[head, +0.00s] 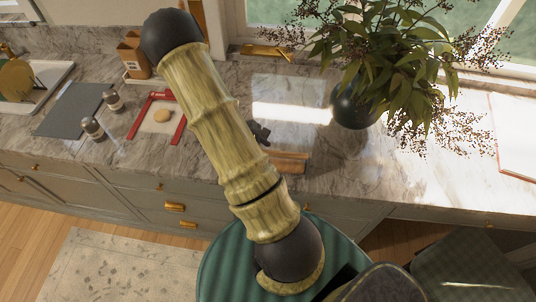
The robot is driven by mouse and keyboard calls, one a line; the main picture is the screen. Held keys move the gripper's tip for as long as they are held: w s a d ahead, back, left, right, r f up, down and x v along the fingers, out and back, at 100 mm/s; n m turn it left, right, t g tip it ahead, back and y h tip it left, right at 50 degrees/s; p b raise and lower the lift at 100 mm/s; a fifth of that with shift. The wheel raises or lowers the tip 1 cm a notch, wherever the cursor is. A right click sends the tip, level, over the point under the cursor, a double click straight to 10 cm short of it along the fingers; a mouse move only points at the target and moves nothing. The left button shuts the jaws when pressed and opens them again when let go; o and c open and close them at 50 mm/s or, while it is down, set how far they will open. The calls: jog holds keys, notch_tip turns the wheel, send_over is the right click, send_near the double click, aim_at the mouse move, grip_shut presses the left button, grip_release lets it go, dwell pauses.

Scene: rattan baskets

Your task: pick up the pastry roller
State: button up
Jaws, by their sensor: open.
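A light brown wooden piece (290,162), apparently the pastry roller, lies on the marble counter near its front edge, just right of my arm. Its left end is hidden behind my arm. My gripper (261,133) shows only as a small dark part beside my arm, above and left of the wooden piece in the picture. It is open, and most of it is hidden by my arm. Whether it touches the wooden piece cannot be told.
A dark vase (354,108) with a leafy plant stands to the right. To the left are a red-edged board (178,133) with a round tan item, two small jars (92,128), a grey mat (66,112) and a wooden block (133,58). A green striped round seat (222,272) is in front.

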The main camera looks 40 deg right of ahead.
jog(key=shift+x, duration=1.3)
jog(key=shift+c, duration=0.3)
